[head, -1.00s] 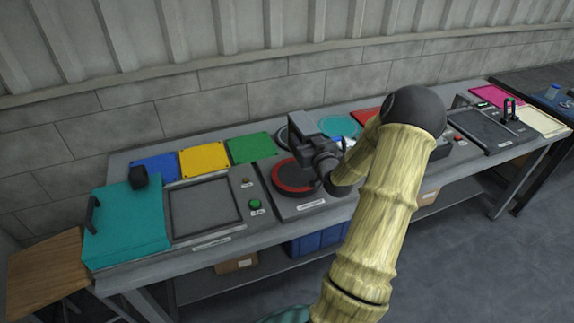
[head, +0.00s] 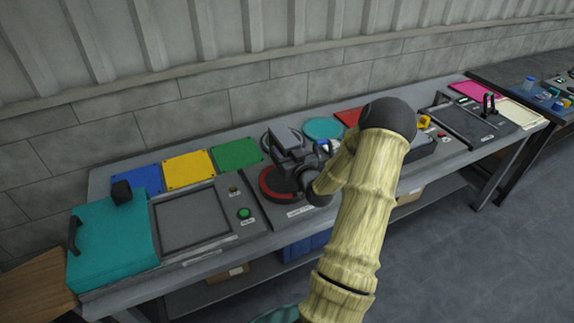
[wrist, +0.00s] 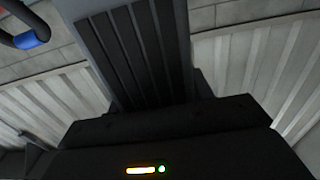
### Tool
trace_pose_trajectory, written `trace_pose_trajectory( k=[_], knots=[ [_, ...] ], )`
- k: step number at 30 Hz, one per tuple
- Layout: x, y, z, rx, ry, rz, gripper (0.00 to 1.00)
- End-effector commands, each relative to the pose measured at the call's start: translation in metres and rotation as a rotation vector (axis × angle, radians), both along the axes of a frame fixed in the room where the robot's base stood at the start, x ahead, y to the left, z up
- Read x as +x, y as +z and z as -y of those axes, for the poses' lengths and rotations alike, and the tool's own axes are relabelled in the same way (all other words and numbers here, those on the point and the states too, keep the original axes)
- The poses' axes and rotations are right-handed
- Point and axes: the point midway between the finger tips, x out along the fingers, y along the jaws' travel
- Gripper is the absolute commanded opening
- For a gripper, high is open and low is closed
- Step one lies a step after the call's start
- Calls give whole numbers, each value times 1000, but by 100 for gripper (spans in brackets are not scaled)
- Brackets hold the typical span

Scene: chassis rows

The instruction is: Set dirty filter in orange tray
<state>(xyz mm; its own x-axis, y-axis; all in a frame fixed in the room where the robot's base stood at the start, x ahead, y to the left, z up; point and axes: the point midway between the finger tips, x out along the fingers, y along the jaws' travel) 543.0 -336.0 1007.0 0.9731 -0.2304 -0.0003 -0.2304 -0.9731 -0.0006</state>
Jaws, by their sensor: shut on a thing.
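My gripper (head: 300,164) is over the bench, above a round plate with a red ring (head: 268,187). It is shut on a dark grey ribbed block (wrist: 135,50), which looks like the dirty filter. The block fills the middle of the wrist view, and its grey side shows tilted up at the gripper in the head view (head: 286,138). The fingertips are mostly hidden by the block and my wrist. I cannot pick out an orange tray for certain in either view; my arm hides part of the bench.
Blue (head: 138,180), yellow (head: 189,169) and green (head: 236,154) panels lie along the back. A teal box (head: 115,240) with a black handle stands at left, beside an empty grey recess (head: 190,220). A teal disc (head: 322,128) and red panel (head: 349,116) lie behind my arm.

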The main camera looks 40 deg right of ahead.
Motion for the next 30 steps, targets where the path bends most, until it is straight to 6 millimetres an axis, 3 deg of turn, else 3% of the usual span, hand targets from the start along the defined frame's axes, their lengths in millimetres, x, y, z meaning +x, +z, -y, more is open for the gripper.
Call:
trace_pose_trajectory(
  k=[4, 14, 24, 30],
  knots=[
    [0, -13, 0, -1, -1, 2, 22],
    [-1, -16, 3, -2, -5, 1, 22],
    [-1, -52, 2, 1, -5, 0, 22],
    [-1, -57, 2, -3, -4, 2, 22]
  ],
)
